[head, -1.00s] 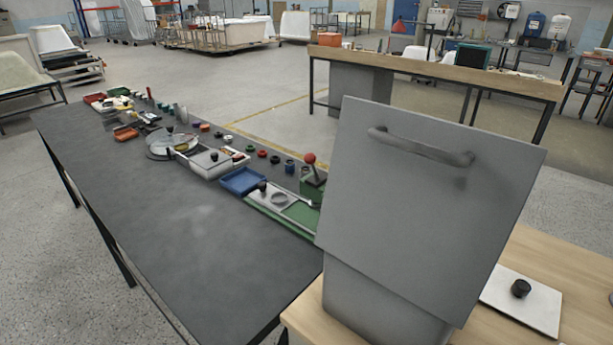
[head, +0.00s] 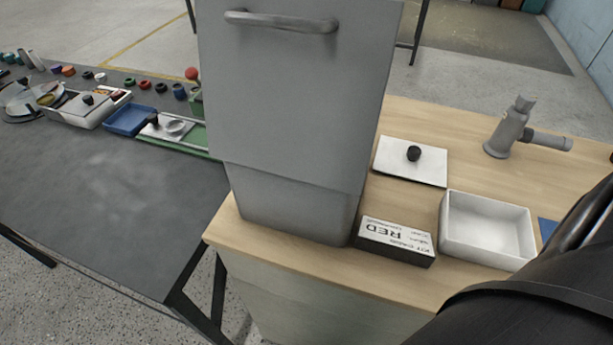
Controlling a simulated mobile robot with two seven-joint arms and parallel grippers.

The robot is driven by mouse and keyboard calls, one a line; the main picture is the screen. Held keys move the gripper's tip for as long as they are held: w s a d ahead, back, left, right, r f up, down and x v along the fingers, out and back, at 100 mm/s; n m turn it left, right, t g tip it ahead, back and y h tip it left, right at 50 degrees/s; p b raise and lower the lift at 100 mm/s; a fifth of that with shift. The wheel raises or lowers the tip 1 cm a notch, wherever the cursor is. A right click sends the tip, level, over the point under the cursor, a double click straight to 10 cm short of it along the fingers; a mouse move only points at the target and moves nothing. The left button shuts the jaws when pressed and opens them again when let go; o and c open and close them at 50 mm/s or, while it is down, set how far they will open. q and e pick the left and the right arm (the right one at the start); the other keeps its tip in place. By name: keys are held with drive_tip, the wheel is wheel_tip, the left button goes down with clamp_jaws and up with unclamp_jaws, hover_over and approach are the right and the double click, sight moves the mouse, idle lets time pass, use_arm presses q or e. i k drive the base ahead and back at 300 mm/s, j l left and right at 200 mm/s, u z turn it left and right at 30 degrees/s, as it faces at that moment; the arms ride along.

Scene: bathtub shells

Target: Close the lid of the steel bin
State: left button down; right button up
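The grey steel bin (head: 295,210) stands at the left end of the wooden bench in the head view. Its flat lid (head: 295,110) is raised steeply upright, with its broad face towards me. A bar handle (head: 282,21) runs across the lid near the top of the picture. The lid hides the bin's mouth, and its lower edge overlaps the bin's front. Neither gripper is in view. A dark arm link of mine fills the lower right corner.
On the wooden bench (head: 455,285), right of the bin, are a RED-labelled box (head: 396,240), a white tray (head: 487,230), a white plate with a black knob (head: 411,160) and a grey tap-like fitting (head: 515,130). A dark table (head: 110,210) with small parts stands left.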

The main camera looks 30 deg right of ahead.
sight(296, 89)
drive_tip(key=k+j, duration=0.65)
drive_tip(key=j, duration=0.25)
